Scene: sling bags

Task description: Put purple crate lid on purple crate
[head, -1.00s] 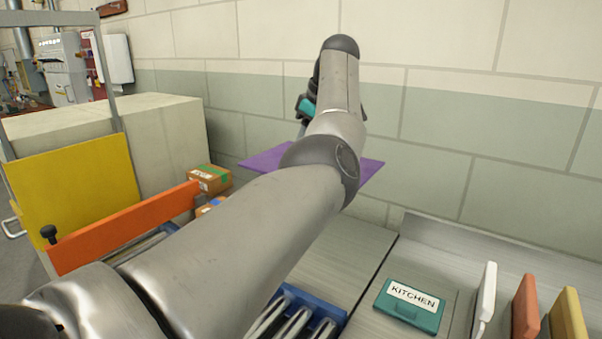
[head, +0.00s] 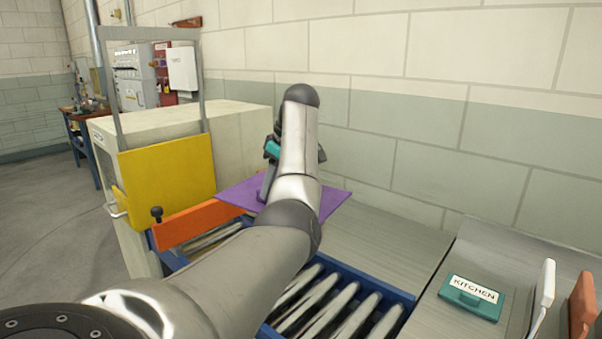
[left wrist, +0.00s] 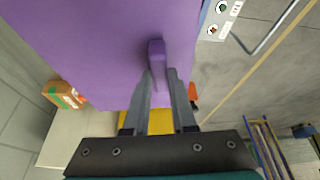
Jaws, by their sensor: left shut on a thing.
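The purple crate lid (head: 237,193) is a flat purple panel held in the air, roughly level, above the roller conveyor in the head view. It fills much of the upper left wrist view (left wrist: 95,45). My left gripper (head: 267,182) is shut on the lid's raised purple handle (left wrist: 156,52), with a finger on each side in the left wrist view (left wrist: 162,84). My forearm hides part of the lid in the head view. I do not see a purple crate in either view. My right gripper is not in view.
Below the lid is a blue-framed roller conveyor (head: 352,312) with an orange bar (head: 195,224). A yellow panel (head: 168,181) stands to the left, before a beige cabinet (head: 235,125). At right lies a teal KITCHEN plate (head: 471,297).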

